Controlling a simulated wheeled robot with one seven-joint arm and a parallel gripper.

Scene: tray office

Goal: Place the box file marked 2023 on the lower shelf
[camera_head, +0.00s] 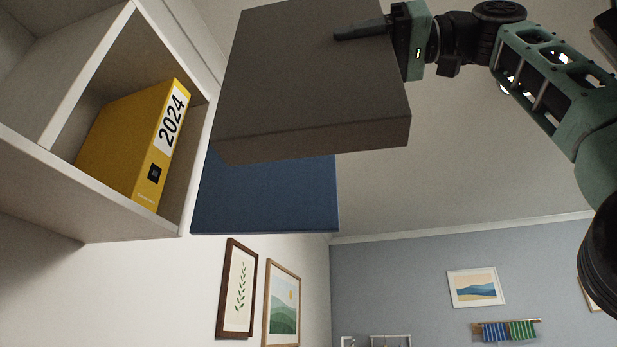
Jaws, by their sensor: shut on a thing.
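My gripper (362,28) is at the top of the head view. It is shut on a large dark grey box (310,90), with one dark finger lying against the box's face. The grey box is held up to the right of a white shelf unit (90,205), apart from it as far as I can tell. No marking shows on the sides of the box that I see, so I cannot tell whether it reads 2023. The other finger is hidden.
A yellow box file (130,135) marked 2024 stands in a compartment of the shelf unit. A flat dark blue surface (265,200) shows behind and below the grey box. Framed pictures (237,290) hang on the walls. The room at right is open.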

